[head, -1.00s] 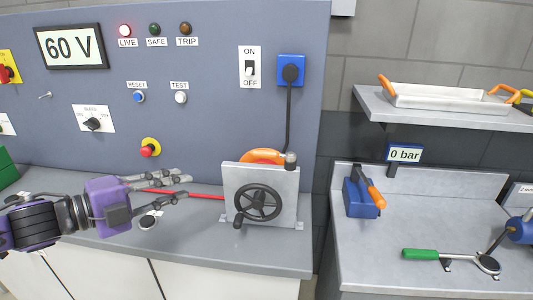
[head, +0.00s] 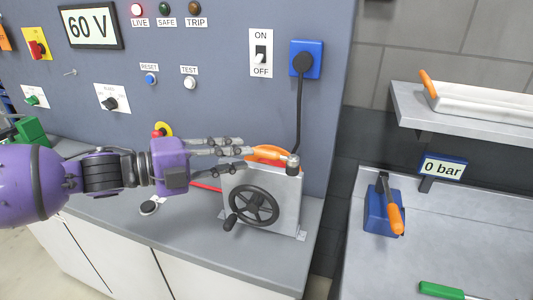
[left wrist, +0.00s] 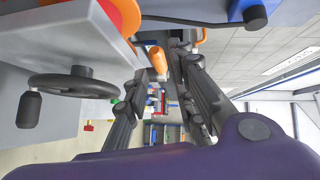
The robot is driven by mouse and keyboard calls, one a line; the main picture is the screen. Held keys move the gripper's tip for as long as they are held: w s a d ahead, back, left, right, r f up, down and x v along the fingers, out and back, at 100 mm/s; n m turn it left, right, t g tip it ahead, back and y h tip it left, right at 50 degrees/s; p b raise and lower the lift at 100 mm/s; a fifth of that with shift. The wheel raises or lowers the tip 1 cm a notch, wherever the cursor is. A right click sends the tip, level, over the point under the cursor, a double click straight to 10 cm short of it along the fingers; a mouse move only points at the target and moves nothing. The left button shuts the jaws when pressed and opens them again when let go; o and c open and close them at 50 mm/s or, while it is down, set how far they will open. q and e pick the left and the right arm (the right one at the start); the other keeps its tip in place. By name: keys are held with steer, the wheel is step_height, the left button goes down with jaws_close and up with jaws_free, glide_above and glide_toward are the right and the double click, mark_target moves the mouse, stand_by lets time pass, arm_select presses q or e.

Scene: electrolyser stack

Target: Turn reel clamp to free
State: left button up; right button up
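My left gripper (head: 244,156) points right, just above and behind the stand's left top corner. In the left wrist view, its fingers (left wrist: 160,95) are spread, with the orange handle (left wrist: 158,62) between them beyond the tips; contact is not visible. My right gripper is not in view.
Red emergency button (head: 158,132) lies behind my gripper. The right bench holds a blue block with an orange-handled lever (head: 395,218).

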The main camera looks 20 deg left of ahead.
mark_target(257, 155)
arm_select(q)
steer(key=b+x, duration=0.2)
steer(key=x, duration=0.3)
steer(key=shift+w+d+f, duration=0.15)
steer(key=shift+w, duration=0.05)
steer(key=shift+w+d+b, duration=0.35)
steer(key=shift+w+d, duration=0.05)
jaws_close()
